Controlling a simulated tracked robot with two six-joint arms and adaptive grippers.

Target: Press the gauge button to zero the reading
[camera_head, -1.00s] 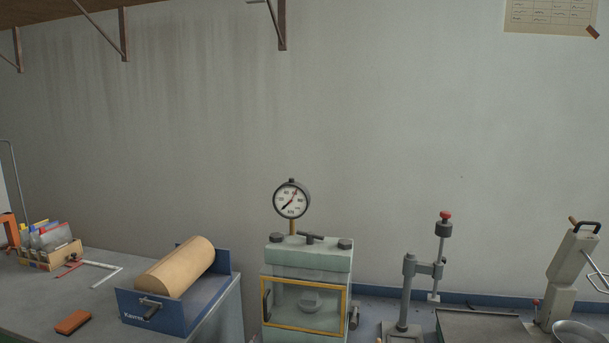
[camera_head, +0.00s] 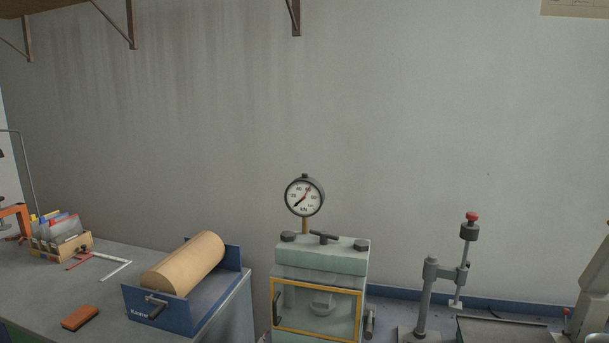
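A round dial gauge (camera_head: 305,197) with a white face and dark rim stands on a short brass stem on top of a pale green press (camera_head: 320,258). A small dark knob (camera_head: 305,176) sits on top of the gauge rim; whether it is the button I cannot tell. The gauge shows a dark needle and a red one; the figures are too small to read. The press has a yellow-framed clear door (camera_head: 317,309) in front, which looks shut. Neither of my grippers is in view.
A blue cradle (camera_head: 172,313) holding a tan cylinder stands on the grey bench (camera_head: 40,292) at left, near an orange block (camera_head: 80,317) and a file box (camera_head: 60,243). A stand with a red-topped plunger (camera_head: 471,232) is at right.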

